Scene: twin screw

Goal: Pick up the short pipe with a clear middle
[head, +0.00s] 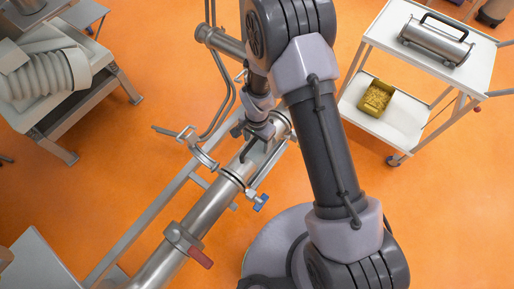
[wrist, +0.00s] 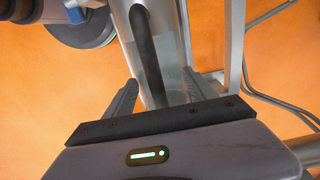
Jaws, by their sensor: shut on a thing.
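The short pipe (head: 243,163) lies in line with the long metal pipe run in the head view, partly hidden by my gripper and arm. My gripper (head: 257,148) reaches down over it and is shut on it. In the wrist view, my gripper's two fingers (wrist: 163,98) stand on either side of the short pipe, whose clear, glassy part (wrist: 177,84) shows between them. A dark bar or hose crosses there. An open clamp (head: 197,150) hangs left of the pipe.
The metal pipe run (head: 207,212) continues to the lower left, with a red-handled valve (head: 199,256). A white cart (head: 470,68) at right carries a steel cylinder (head: 437,40) and a yellow bin (head: 376,98). A table with a ribbed hose (head: 45,78) stands left. Orange floor lies open between.

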